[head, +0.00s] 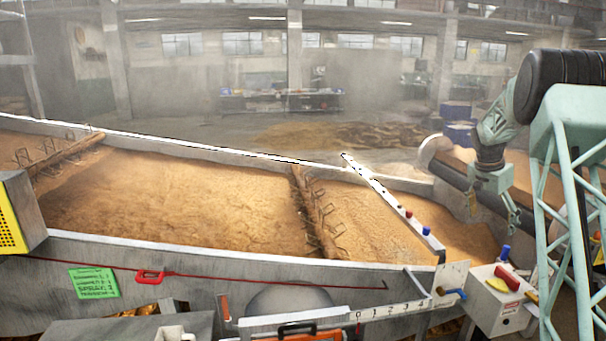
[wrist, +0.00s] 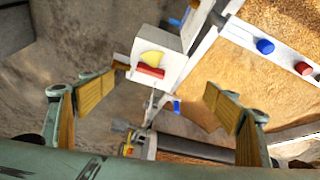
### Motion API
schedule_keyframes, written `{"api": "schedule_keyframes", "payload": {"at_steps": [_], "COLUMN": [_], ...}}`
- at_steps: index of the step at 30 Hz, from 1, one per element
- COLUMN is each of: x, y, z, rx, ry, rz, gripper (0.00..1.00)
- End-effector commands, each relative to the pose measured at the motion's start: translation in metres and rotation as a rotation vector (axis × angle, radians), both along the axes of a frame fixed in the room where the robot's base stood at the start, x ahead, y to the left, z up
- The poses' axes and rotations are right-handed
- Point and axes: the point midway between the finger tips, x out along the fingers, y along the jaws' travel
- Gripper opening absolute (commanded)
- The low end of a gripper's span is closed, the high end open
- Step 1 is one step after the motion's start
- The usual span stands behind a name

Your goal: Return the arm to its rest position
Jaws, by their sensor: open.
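My gripper (head: 511,214) hangs below my arm at the right of the head view, beyond the white control box. It is beside the right end of the grain trough and apart from it. In the wrist view my gripper (wrist: 150,93) shows two wood-padded fingers spread wide with nothing between them. The white box (head: 497,303) with a red and yellow handle is seen past the fingertips in the wrist view (wrist: 158,62).
The long metal trough (head: 160,250) full of brown grain (head: 190,200) crosses the head view. A white bar (head: 390,200) with red and blue knobs lies across it. A numbered scale (head: 390,312) and a green label (head: 94,283) are in front.

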Motion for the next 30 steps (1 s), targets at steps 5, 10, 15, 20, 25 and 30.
{"api": "schedule_keyframes", "payload": {"at_steps": [5, 10, 15, 20, 25, 30], "x": [-0.013, -0.028, -0.044, -0.062, -0.082, -0.103], "y": [0.029, 0.056, 0.082, 0.107, 0.132, 0.158], "z": [0.033, 0.061, 0.087, 0.111, 0.134, 0.156], "rx": [0.005, 0.009, 0.013, 0.016, 0.019, 0.022], "ry": [0.001, 0.006, 0.008, 0.012, 0.014, 0.016], "rz": [0.05, 0.098, 0.144, 0.189, 0.237, 0.285], "gripper": [0.82, 0.82, 0.82, 0.82, 0.82, 0.82]}}
